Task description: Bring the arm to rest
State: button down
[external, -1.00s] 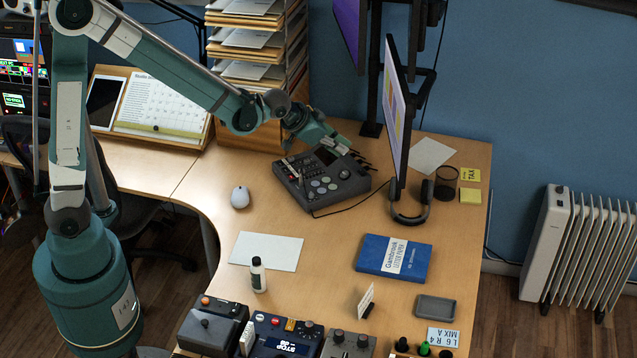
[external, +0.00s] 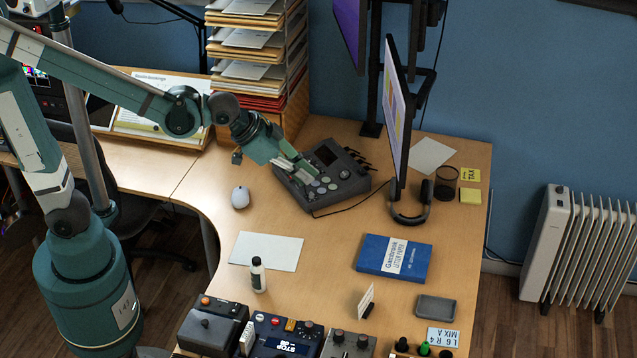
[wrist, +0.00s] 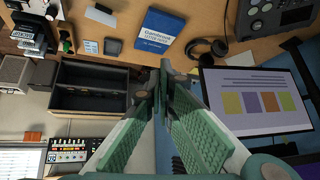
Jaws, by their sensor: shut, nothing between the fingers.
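My gripper (external: 304,170) is at the end of my teal arm, over the left part of the dark control console (external: 337,178) on the desk. In the external view its fingers point right and down, and I cannot tell whether they touch the console. In the wrist view my gripper (wrist: 163,85) has its two fingers together with nothing between them. The console (wrist: 262,14) shows at the top right of the wrist view.
A monitor (external: 395,115) stands right of the console, with headphones (external: 411,208) below it. Paper trays (external: 250,58) rise behind my arm. A white mouse (external: 240,196), a blue book (external: 394,257) and a small bottle (external: 258,273) lie or stand nearer. The desk's middle is mostly clear.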

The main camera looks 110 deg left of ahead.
jog(key=s+d+m+h, duration=0.2)
jog(key=s+d, duration=0.7)
jog(key=d, duration=0.4)
jog(key=s+d+m+h, duration=0.1)
jog(key=s+d+m, duration=0.1)
jog(key=s+d, duration=0.8)
jog(key=shift+s+d+f+h, duration=0.15)
jog(key=shift+d+h, duration=0.25)
jog(key=shift+d, duration=1.6)
jog(key=c, duration=3.2)
grip_release()
